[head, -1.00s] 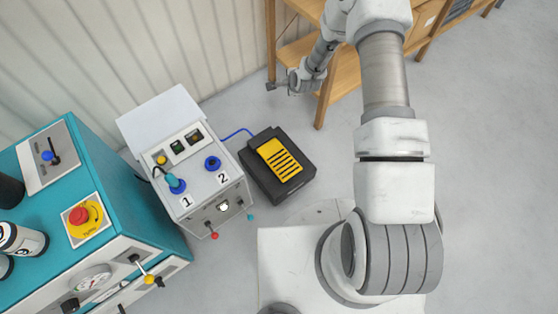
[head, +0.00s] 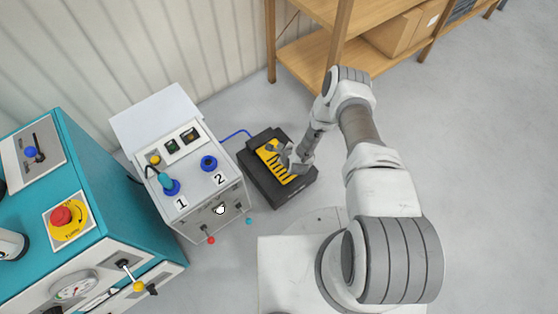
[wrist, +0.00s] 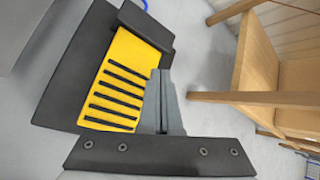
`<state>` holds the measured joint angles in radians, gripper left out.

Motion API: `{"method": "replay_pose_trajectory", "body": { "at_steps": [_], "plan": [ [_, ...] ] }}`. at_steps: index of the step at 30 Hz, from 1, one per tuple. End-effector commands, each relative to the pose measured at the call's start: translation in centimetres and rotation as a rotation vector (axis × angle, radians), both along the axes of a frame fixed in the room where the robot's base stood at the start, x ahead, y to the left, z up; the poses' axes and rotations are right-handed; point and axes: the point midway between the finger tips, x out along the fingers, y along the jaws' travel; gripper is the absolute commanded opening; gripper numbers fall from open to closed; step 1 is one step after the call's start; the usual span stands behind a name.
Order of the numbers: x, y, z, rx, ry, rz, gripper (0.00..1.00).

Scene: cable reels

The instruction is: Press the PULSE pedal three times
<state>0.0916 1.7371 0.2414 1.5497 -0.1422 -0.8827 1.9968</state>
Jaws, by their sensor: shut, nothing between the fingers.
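The pedal (head: 279,167) is a black floor unit with a yellow, black-ribbed tread. It lies on the floor to the right of the control box, and a blue cable runs from its back. No PULSE lettering is readable on it. My gripper (head: 272,147) is shut and empty, over the right and far part of the yellow tread in the head view. In the wrist view the yellow tread (wrist: 117,85) fills the left middle, and my shut fingers (wrist: 162,77) stand at its right edge. I cannot tell whether the fingertips touch the tread.
A grey control box (head: 192,176) with sockets 1 and 2 stands left of the pedal. A teal machine (head: 95,210) with a red button stands farther left. A wooden shelf (head: 310,61) stands behind my arm. Bare floor lies right of the pedal.

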Motion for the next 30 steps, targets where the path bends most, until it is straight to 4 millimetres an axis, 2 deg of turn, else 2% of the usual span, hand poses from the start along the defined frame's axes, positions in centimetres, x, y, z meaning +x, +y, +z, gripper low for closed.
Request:
{"method": "replay_pose_trajectory", "body": {
  "at_steps": [6, 10, 21, 30],
  "plan": [
    [0.0, 0.0, -0.1, -0.001, 0.000, 0.002, 0.00],
    [0.0, 0.0, -0.9, -0.002, 0.002, 0.003, 0.00],
    [0.0, 0.0, -6.1, -0.003, 0.002, 0.004, 0.00],
    [0.0, 0.0, -8.3, -0.001, 0.001, 0.002, 0.00]
  ]
}}
